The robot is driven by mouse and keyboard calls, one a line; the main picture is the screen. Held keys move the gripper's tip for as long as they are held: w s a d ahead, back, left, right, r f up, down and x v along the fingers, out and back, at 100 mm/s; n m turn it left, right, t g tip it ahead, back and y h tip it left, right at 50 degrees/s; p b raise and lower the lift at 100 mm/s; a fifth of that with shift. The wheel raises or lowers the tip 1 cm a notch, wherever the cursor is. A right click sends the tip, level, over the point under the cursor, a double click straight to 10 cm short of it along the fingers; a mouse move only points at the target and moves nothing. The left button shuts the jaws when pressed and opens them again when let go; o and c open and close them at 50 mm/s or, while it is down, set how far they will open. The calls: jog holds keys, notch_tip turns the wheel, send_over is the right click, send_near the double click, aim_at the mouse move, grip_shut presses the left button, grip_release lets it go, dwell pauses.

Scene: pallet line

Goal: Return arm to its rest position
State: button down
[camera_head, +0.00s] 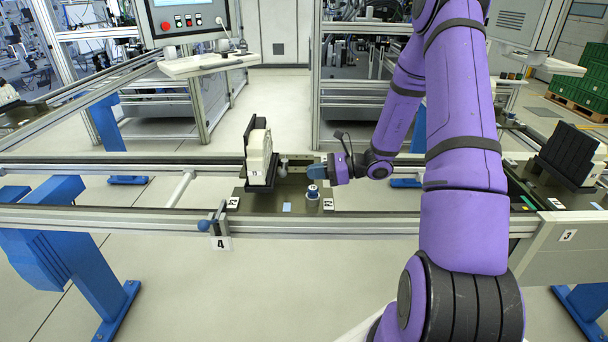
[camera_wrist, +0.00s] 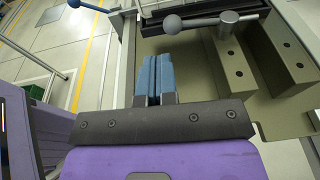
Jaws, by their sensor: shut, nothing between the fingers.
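My purple arm reaches from the lower right over the conveyor line in the head view. My gripper (camera_head: 316,171) is at its far end, above the pallet (camera_head: 260,204) at station 4, just right of the white part in the black holder (camera_head: 258,158). In the wrist view the two blue fingers of my gripper (camera_wrist: 154,80) lie side by side, shut with nothing between them. The fingers appear apart from these parts.
A small cylindrical part (camera_head: 312,194) stands on the pallet below my gripper. Conveyor rails (camera_head: 120,214) run across the view, with a blue-knobbed lever (camera_head: 205,225) at the front. Another black holder (camera_head: 570,152) is at the right. A control panel (camera_head: 187,18) stands behind.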

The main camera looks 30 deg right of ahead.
jog(key=s+a+v, duration=0.1)
jog(key=v, duration=0.7)
jog(key=s+a+r+n+g+h, duration=0.2)
jog(key=s+a+r+n+g, duration=0.2)
jog(key=a+r+n, duration=0.35)
jog(key=s+a+r+n+g+h, duration=0.3)
jog(key=s+a+r+n+g, duration=0.1)
jog(key=a+r+n, duration=0.3)
jog(key=s+a+r+n+t+h, duration=0.3)
jog(key=s+r+n+h, duration=0.5)
jog(key=s, duration=0.7)
notch_tip(320, 180, up, 4)
jog(key=shift+s+r+n+t, duration=0.15)
jog(key=shift+n+t, duration=0.55)
jog(key=shift+n, duration=0.55)
